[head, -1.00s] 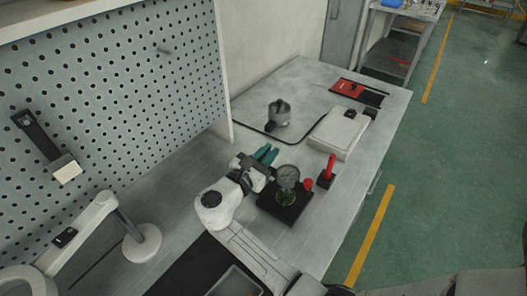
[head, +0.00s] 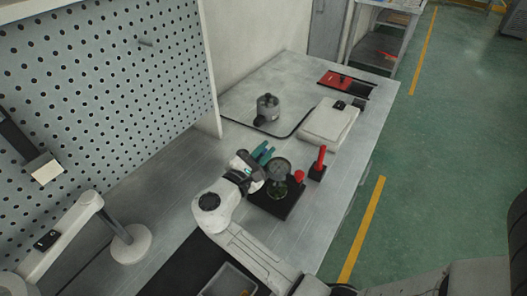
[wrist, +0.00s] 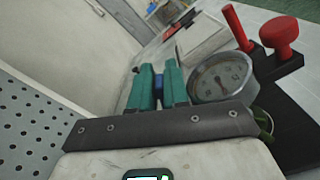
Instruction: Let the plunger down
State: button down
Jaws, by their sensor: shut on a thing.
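My gripper (head: 263,152) has teal fingers and is at the left of the dial gauge (head: 278,168) in the head view. In the wrist view, the fingers (wrist: 157,86) are closed on a small blue part (wrist: 158,88). I cannot tell for certain whether this is the plunger. The round gauge (wrist: 220,76) stands just right of the fingers. Its black base (head: 288,204) carries a red knob (head: 299,176), and the knob also shows in the wrist view (wrist: 279,34). A green part (wrist: 263,120) sits below the gauge, partly hidden by my gripper.
A red-handled tool (head: 321,158) stands in a black block right of the base. Behind are a grey pot (head: 267,108), a whitish box (head: 328,122) and a red item (head: 335,79). A pegboard (head: 110,80) bounds the left.

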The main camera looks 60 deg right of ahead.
jog(key=c, duration=1.2)
grip_release()
jog(key=shift+s+f, duration=0.1)
